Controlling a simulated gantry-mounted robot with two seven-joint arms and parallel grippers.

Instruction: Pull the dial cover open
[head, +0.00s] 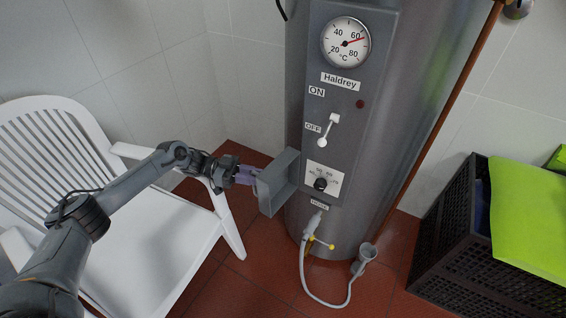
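The dial cover (279,182) is a grey box-like lid on the front of the grey boiler panel. It stands swung out to the left, and the dial (320,184) with its black knob on a white plate is exposed. My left gripper (251,175), with purple fingers, is at the left side of the cover, touching or very close to it. The fingertips are small and partly hidden at the cover, so I cannot tell whether they are open or shut on it. My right gripper is not in view.
The boiler (415,120) carries a thermometer (346,43) and a white switch (328,130). A hose (304,270) hangs below. A white plastic chair (150,245) stands under my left arm. A black crate (455,235) with a green cloth (530,215) is at the right.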

